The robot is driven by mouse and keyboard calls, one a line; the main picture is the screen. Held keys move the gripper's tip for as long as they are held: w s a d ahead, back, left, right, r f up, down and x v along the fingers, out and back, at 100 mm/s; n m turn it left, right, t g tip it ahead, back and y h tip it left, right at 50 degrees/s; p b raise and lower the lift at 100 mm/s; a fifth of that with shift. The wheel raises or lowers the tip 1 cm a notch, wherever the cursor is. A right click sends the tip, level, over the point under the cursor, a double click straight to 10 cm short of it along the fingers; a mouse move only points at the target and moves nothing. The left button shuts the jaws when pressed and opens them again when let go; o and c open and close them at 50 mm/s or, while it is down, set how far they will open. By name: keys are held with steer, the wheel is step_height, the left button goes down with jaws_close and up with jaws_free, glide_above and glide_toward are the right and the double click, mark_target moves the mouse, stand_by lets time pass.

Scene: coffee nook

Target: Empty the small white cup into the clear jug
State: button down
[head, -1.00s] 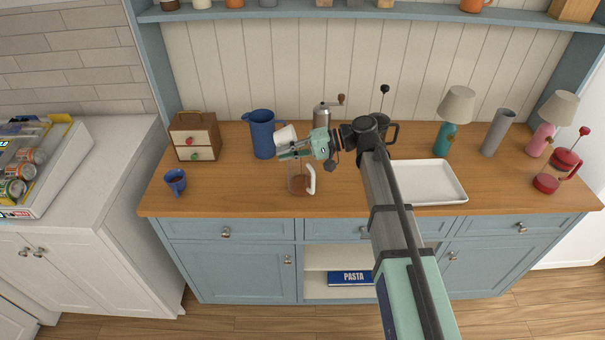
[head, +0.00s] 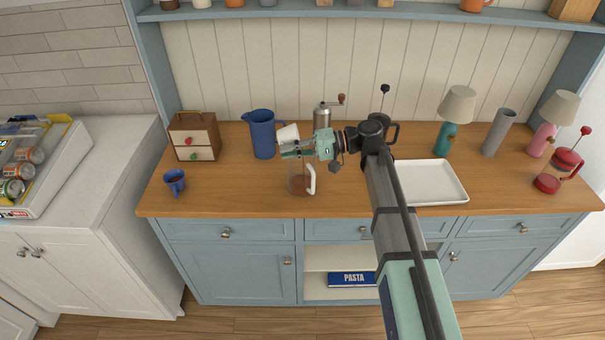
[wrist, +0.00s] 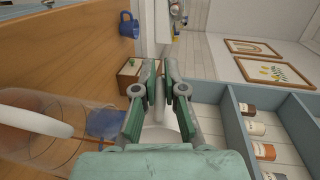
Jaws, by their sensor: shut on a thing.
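The small white cup (head: 288,133) is held tilted by my gripper (head: 290,149), above the clear jug. In the wrist view the gripper (wrist: 162,88) has its green fingers closed around part of the white cup (wrist: 159,134). The clear jug (head: 296,184) stands on the wooden counter just below, with a white handle on its right and something brown low inside. The jug also shows at the left of the wrist view (wrist: 68,141). The cup's inside is hidden, and no stream between cup and jug can be made out.
A blue pitcher (head: 262,135) stands close behind left of the jug, and a metal grinder (head: 321,116) behind it. A blue mug (head: 175,182) and small drawer box (head: 194,139) stand left. A white tray (head: 440,181) lies right. Counter front by the jug is clear.

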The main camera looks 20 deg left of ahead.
steer(key=shift+s+a, duration=0.1)
steer(key=shift+a, duration=0.15)
steer(key=shift+s+a, duration=0.1)
steer(key=shift+a, duration=0.35)
steer(key=shift+d+y+b, duration=0.15)
steer(key=shift+y+b, duration=0.15)
steer(key=shift+b, duration=0.25)
steer(key=shift+r, duration=0.1)
steer(key=shift+y, duration=0.3)
steer(key=shift+r+g, duration=0.1)
steer(key=shift+g, duration=0.3)
